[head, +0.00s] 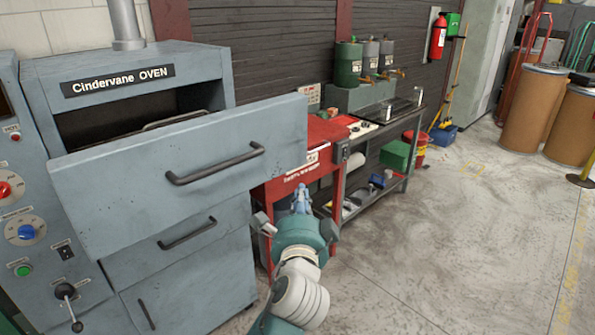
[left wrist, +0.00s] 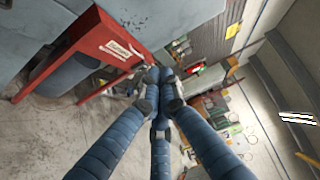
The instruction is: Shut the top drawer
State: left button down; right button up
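The top drawer (head: 120,188) of the grey Cindervane oven (head: 225,72) is pulled well out, with a dark opening behind its front. A dark bar handle (head: 216,166) crosses the drawer front. My left gripper (head: 301,192) is to the right of and below the drawer front in the head view, apart from the handle. Its blue fingers are drawn together at the tips, also in the left wrist view (left wrist: 160,85), with nothing seen between them. My right gripper is not in view.
A lower front with a handle (head: 188,233) looks closed. A red table (head: 318,130) and a dark metal workbench (head: 395,125) stand right of the oven. A control panel (head: 25,215) with knobs is at left. Concrete floor (head: 440,240) is clear at right.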

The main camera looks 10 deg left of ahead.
pick_arm(q)
jog(key=p, duration=0.2)
send_near(292, 161)
jog(key=w+d, duration=0.2)
jog(key=w, duration=0.1)
jog(key=w+a, duration=0.1)
jog(key=a, duration=0.1)
jog(key=shift+w+a+p, duration=0.3)
jog(key=shift+w+p, duration=0.1)
